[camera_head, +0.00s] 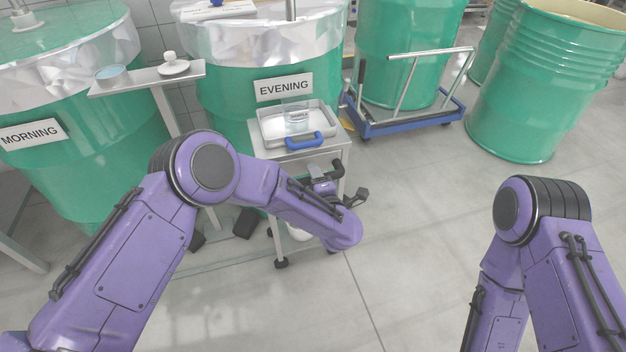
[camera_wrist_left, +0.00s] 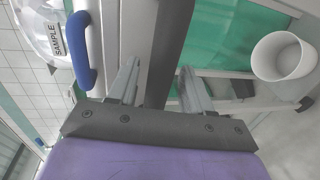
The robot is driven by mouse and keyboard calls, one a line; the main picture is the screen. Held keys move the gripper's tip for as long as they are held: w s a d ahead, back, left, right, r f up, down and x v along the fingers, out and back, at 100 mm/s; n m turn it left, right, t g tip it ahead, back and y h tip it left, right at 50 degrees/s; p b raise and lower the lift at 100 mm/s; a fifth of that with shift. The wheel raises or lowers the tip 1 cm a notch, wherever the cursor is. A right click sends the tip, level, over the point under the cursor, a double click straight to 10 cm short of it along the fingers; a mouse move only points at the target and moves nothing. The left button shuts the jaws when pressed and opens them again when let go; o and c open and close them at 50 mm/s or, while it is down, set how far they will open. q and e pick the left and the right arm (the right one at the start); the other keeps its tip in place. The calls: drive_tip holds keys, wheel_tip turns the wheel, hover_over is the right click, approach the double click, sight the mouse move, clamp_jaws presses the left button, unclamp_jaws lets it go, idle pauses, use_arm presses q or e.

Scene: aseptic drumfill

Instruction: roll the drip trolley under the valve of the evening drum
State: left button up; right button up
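The drip trolley (camera_head: 338,137) is a small grey cart on castors in front of the drum labelled EVENING (camera_head: 222,100). On its top lies a tray (camera_head: 270,128) with a blue handle (camera_head: 304,141) and a clear beaker (camera_head: 297,116), which reads SAMPLE in the left wrist view. My left gripper (camera_head: 340,190) is low at the trolley's right side, partly hidden by my forearm. In the left wrist view its fingers (camera_wrist_left: 160,88) are apart, with a dark grey bar (camera_wrist_left: 168,45) between them; contact is unclear. The valve is not clearly visible. My right gripper is out of view.
A MORNING drum (camera_head: 85,160) stands left, with a small shelf (camera_head: 148,78) between the drums. A blue drum dolly (camera_head: 405,122) stands behind right. A white bucket (camera_wrist_left: 283,57) is low at the trolley. The floor (camera_head: 420,200) right of the trolley is clear.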

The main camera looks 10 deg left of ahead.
use_arm(q)
drive_tip(key=shift+a, duration=0.1)
drive_tip(key=shift+s+r, duration=0.1)
drive_tip(key=shift+s, duration=0.1)
drive_tip(key=p+v, duration=0.1)
drive_tip(key=v, duration=0.9)
